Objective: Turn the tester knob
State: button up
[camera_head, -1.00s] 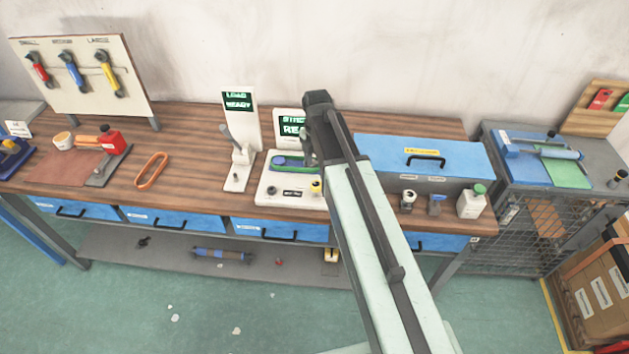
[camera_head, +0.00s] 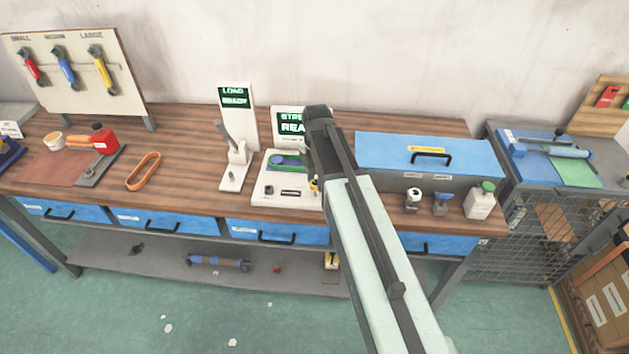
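The tester (camera_head: 285,188) is a white device on the bench, with a green-lit screen (camera_head: 289,122) partly hidden by my arm. A green and blue strap or belt piece lies on its bed. A dark round knob (camera_head: 269,190) sits at the front left of its base, and a yellow part shows at its right edge beside my arm. A second white stand (camera_head: 237,125) with a lever and a "LOAD READY" screen stands just left. My arm reaches up over the tester's right side. My gripper's fingers are hidden behind the arm.
A blue toolbox (camera_head: 430,155) stands right of my arm, with small bottles before it. An orange loop (camera_head: 143,171) lies left on the bench. A wrench board (camera_head: 80,75) stands at the far left. Bench between loop and stand is clear.

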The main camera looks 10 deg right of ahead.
jog(key=shift+a, duration=0.1)
grip_shut()
jog(key=shift+m, duration=0.4)
jog(key=m, duration=0.4)
jog(key=shift+m, duration=0.4)
jog(key=m, duration=0.5)
jog(key=shift+w+m, duration=0.1)
jog(key=shift+m, duration=0.2)
jog(key=m, duration=1.1)
jog(key=shift+m, duration=0.3)
